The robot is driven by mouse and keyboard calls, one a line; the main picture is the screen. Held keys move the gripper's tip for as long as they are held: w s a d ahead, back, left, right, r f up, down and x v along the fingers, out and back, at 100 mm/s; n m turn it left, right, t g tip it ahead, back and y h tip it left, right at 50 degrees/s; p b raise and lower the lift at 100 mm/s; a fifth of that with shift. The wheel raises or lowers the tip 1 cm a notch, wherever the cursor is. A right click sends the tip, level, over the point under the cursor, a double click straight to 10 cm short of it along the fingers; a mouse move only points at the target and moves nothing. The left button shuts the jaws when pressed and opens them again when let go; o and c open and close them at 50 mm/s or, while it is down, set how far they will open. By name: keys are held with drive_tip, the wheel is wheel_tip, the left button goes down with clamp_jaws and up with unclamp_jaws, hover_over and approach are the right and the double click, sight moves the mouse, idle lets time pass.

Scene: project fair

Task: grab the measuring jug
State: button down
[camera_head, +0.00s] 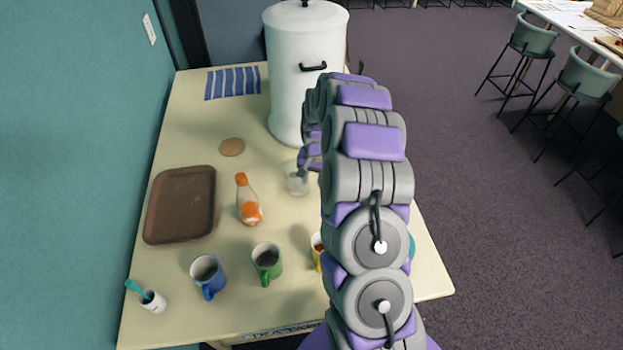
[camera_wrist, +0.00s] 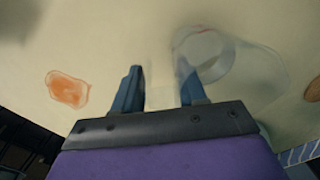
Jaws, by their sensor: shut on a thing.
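The measuring jug (camera_head: 297,182) is a small clear vessel near the middle of the table, just left of my arm. In the wrist view the clear jug (camera_wrist: 212,60) shows as a round, see-through rim right of centre. My gripper (camera_wrist: 162,92) has its two blue fingers on either side of a pale, see-through part that looks like the jug's handle, and it is shut on it. In the head view my arm hides most of the gripper. I cannot tell whether the jug's base touches the table.
An orange-capped bottle (camera_head: 248,202) stands left of the jug. A brown tray (camera_head: 181,205), a round coaster (camera_head: 232,147), a blue mug (camera_head: 207,272) and a green mug (camera_head: 267,259) are around. A yellow mug (camera_head: 316,251) is partly hidden by my arm. A tall white urn (camera_head: 298,85) stands behind.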

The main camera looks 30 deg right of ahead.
drive_tip(key=shift+r, duration=1.55)
drive_tip(key=s+d+r+p, duration=0.1)
drive_tip(key=s+d, duration=0.1)
drive_tip(key=s, duration=1.3)
drive_tip(key=shift+s+r+p, duration=0.15)
drive_tip(key=shift+s+p, duration=0.15)
drive_tip(key=shift+s, duration=0.1)
drive_tip(key=shift+r, duration=0.1)
idle(1.5)
